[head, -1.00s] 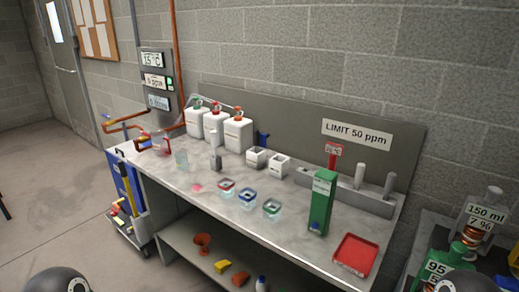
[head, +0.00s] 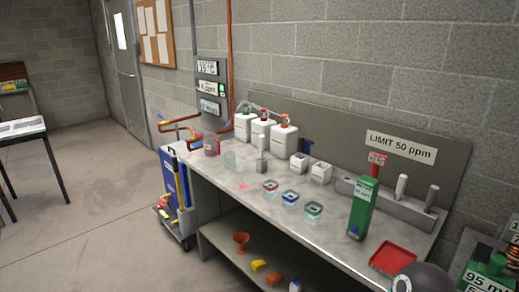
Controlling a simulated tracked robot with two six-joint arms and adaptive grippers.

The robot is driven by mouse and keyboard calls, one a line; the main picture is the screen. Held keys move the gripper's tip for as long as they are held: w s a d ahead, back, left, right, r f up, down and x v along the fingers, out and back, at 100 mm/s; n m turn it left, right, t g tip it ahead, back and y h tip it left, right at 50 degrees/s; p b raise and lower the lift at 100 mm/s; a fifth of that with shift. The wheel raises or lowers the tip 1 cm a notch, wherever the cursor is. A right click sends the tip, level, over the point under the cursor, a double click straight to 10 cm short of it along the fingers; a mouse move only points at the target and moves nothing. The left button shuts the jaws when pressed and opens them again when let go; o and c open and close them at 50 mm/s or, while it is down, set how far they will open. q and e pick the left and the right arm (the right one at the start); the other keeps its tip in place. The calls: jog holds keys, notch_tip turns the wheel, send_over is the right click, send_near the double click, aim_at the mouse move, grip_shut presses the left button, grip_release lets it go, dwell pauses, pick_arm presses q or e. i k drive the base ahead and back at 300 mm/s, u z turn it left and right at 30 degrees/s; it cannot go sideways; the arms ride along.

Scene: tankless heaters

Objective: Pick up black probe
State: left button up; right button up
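I see no clearly black probe. Two upright rod-like pieces stand in a grey rack (head: 385,203) at the right back of the bench: a light one (head: 401,187) and a darker grey one (head: 432,198). I cannot tell whether either is the black probe. A green box (head: 362,210) with a red tag on top stands in front of the rack. Neither of my grippers is in view. A dark round part at the bottom right, probably of my arm, covers part of the view by the red tray.
The bench (head: 335,248) holds a red tray (head: 394,258), several small glass containers, two white cups and white bottles (head: 284,139). A cart (head: 174,200) stands at its left end. A table (head: 22,128) is at far left. The floor between is open.

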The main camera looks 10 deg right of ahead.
aim_at(301, 138)
jog(key=u, duration=0.3)
jog(key=i, duration=0.2)
jog(key=u, duration=1.05)
jog(key=i, duration=3.35)
jog(key=z, duration=1.7)
jog(key=i, duration=0.3)
jog(key=z, duration=2.55)
